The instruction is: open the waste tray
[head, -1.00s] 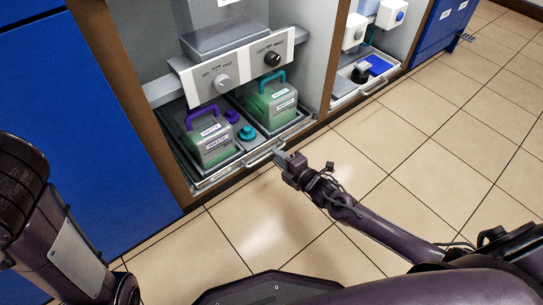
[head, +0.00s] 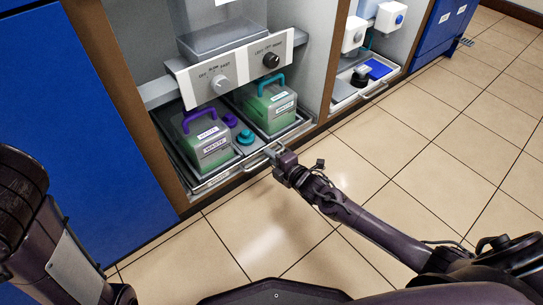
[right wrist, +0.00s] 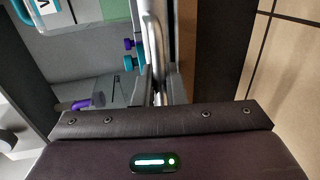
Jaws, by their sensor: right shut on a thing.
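The waste tray (head: 206,188) is a metal tray low in the cabinet bay, its front about level with the cabinet front. Two greenish waste containers stand in it, one with a purple handle (head: 212,150) and one with a teal handle (head: 268,108). A metal bar handle (right wrist: 153,38) runs along the tray's front. My right gripper (head: 271,154) is shut on this bar; its jaws (right wrist: 155,88) sit on either side of it in the right wrist view. Of my left arm only links show at the left edge; its gripper is out of view.
A control panel with two knobs (head: 228,72) hangs above the containers. Purple and teal caps (head: 245,136) lie between them. Another bay with a similar tray (head: 362,92) is at the upper right. A blue cabinet door (head: 85,130) stands at left. The tiled floor (head: 270,225) in front is clear.

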